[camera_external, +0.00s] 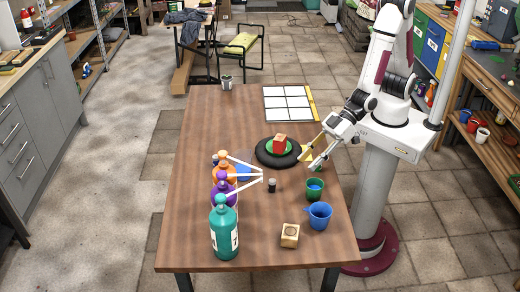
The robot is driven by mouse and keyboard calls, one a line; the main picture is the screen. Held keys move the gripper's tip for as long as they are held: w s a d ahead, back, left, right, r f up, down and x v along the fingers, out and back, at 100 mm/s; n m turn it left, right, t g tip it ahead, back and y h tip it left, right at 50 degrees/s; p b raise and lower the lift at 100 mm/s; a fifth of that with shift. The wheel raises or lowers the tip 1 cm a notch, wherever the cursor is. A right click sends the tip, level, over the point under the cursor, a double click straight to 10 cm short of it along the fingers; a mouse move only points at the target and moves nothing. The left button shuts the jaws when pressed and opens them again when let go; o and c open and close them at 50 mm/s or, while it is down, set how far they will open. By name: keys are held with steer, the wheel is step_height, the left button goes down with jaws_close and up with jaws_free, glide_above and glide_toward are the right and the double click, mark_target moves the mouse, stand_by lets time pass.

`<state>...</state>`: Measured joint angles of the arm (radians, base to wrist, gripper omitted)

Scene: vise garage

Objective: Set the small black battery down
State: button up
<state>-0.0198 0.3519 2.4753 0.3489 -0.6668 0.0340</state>
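A small black cylinder with a lighter top, which looks like the battery (271,186), stands upright near the middle of the table (225,115). My gripper (309,161) is at the right side of the table, to the right of and farther back than the battery, and apart from it. Its two fingers are spread, and I see nothing clearly held between them. A yellowish patch shows at one finger; I cannot tell whether it is part of the finger or a separate thing.
A black tyre (264,158) holds a green plate (270,146) with a red block (280,141). A green cup (314,188), a blue mug (319,215) and a wooden block (290,235) stand front right. Pump bottles (223,230) line the left. A white grid (286,102) lies at the back.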

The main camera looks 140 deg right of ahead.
steer(key=s+a+r+n+g+y, duration=0.1)
steer(key=s+a+r+y, duration=0.1)
steer(key=s+a+r, duration=0.4)
steer(key=s+r+n+g, duration=0.1)
steer(key=s+r, duration=0.2)
steer(key=s, duration=0.5)
steer(key=s+d+r+n+g, duration=0.1)
steer(key=s+r, duration=0.2)
steer(key=s, duration=0.5)
steer(key=s+r+n+g, duration=0.1)
steer(key=s+r, duration=0.3)
steer(key=s, duration=0.4)
steer(key=shift+d+n+g+y, duration=0.2)
steer(key=shift+n+g+y, duration=0.1)
steer(key=shift+g, duration=0.2)
